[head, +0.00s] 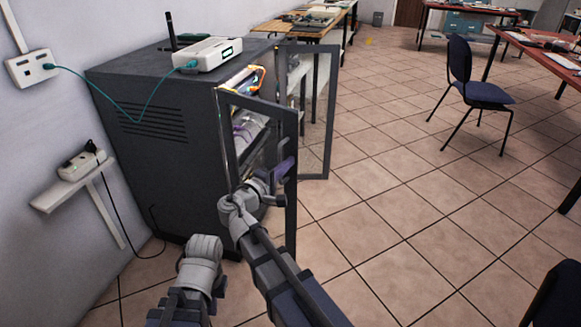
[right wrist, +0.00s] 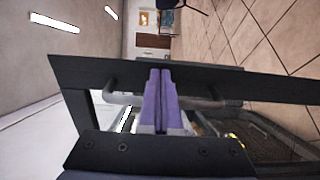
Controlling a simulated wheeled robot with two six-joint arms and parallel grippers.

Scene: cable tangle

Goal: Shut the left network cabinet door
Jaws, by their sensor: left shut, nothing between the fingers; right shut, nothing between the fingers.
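The dark grey network cabinet (head: 150,115) stands against the wall in the head view. Its nearer glass door, the left one (head: 291,215), stands open, swung out to the right. The far door (head: 326,145) is also open. My right gripper (head: 285,167) is at the nearer door, close to its free edge, with purple fingers shut and empty. In the right wrist view the shut fingers (right wrist: 160,100) lie across a dark frame bar (right wrist: 85,75); I cannot tell whether they touch it. My left arm shows at the bottom of the head view, but its fingers do not show.
A white router (head: 207,54) sits on the cabinet, with a teal cable running to a wall socket (head: 32,68). A wall shelf (head: 60,195) holds a small device with a black cable. Tiled floor right of the doors is clear up to a blue chair (head: 480,92).

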